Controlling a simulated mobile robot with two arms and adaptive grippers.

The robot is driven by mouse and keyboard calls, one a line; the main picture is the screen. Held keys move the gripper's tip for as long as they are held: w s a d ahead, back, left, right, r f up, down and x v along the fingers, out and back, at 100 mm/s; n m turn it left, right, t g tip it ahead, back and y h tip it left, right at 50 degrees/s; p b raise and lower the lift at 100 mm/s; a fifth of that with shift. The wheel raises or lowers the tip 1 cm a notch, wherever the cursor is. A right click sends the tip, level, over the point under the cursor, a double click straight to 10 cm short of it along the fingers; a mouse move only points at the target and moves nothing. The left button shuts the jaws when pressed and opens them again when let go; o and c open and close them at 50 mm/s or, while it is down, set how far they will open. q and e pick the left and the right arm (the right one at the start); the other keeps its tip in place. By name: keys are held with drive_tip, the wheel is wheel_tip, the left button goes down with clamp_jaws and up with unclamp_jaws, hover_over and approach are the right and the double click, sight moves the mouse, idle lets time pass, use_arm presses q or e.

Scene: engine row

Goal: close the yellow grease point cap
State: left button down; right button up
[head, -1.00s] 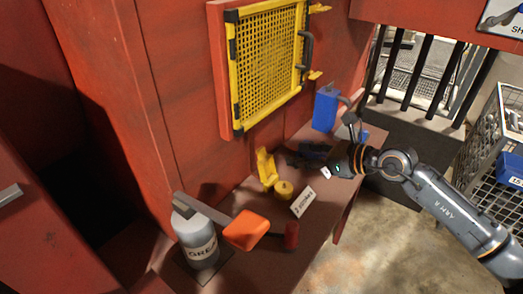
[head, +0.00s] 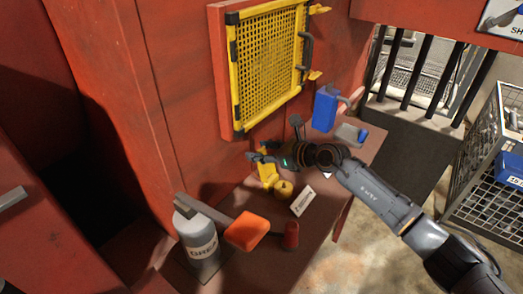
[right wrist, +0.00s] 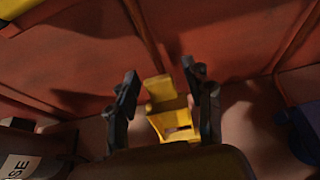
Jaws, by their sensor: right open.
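The yellow grease point cap (head: 268,172) stands on the red ledge by the wall, partly covered by my right gripper in the head view. In the right wrist view the cap's raised yellow flap (right wrist: 159,88) stands up at the back of a yellow body (right wrist: 175,121), so it looks open. My right gripper (head: 256,158) is open and empty, at the upper part of the cap. In the right wrist view its two fingers lie on either side of the flap, with gaps; contact is not visible. My left gripper is not in view.
A short yellow cylinder (head: 284,189) and a white label (head: 303,201) are close in front. A blue can (head: 325,108) stands behind. A yellow mesh guard (head: 270,62) is above.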

drive_tip(key=shift+c, duration=0.2)
clamp_jaws()
